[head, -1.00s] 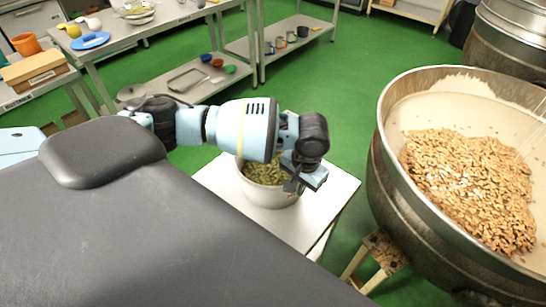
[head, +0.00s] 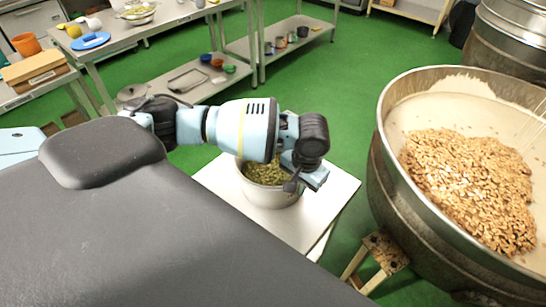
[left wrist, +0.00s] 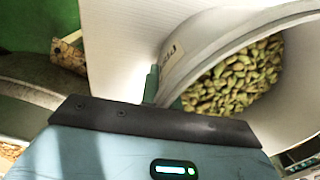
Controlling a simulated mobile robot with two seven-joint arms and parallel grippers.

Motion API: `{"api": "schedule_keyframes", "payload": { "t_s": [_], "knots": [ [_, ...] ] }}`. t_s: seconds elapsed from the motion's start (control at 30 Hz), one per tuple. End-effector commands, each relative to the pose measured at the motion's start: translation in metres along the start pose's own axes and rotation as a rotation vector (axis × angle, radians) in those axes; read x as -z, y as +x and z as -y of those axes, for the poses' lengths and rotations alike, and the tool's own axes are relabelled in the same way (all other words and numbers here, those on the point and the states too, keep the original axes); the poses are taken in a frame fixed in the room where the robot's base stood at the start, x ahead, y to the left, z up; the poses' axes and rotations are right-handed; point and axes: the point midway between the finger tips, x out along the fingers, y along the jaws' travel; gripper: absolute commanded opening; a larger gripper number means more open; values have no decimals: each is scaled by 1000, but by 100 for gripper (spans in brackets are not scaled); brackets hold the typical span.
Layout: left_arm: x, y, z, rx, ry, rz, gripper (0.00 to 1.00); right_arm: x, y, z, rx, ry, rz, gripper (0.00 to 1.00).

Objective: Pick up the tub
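The tub (head: 270,196) is a round, pale grey metal vessel full of greenish nuts. It stands upright on a small white-topped table. It also shows in the left wrist view (left wrist: 205,48), with a label on its outer wall. My left gripper (head: 304,184) is at the tub's right-hand rim. In the left wrist view its fingers (left wrist: 164,93) lie on either side of the tub's wall, close against it, and look shut on it. The fingertips are partly hidden by the gripper body. My right gripper is not in view.
A large metal kettle (head: 384,165) holding brown nuts stands to the right of the white table (head: 325,205). A wooden stool (head: 385,250) is below it. A steel bench (head: 150,28) with dishes stands behind. Green floor is clear beyond the tub.

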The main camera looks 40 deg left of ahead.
Motion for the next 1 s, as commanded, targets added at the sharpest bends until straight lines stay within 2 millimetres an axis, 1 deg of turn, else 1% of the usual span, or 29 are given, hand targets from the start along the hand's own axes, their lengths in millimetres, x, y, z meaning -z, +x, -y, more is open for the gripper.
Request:
{"api": "schedule_keyframes", "payload": {
  "t_s": [0.67,0.77,1.0],
  "knots": [
    [1,-3,1,1,-1,-3,0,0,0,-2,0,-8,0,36],
    [1,-8,1,1,-1,-4,0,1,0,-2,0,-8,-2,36],
    [2,-32,2,-1,-1,-6,0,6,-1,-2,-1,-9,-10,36]
  ]
}}
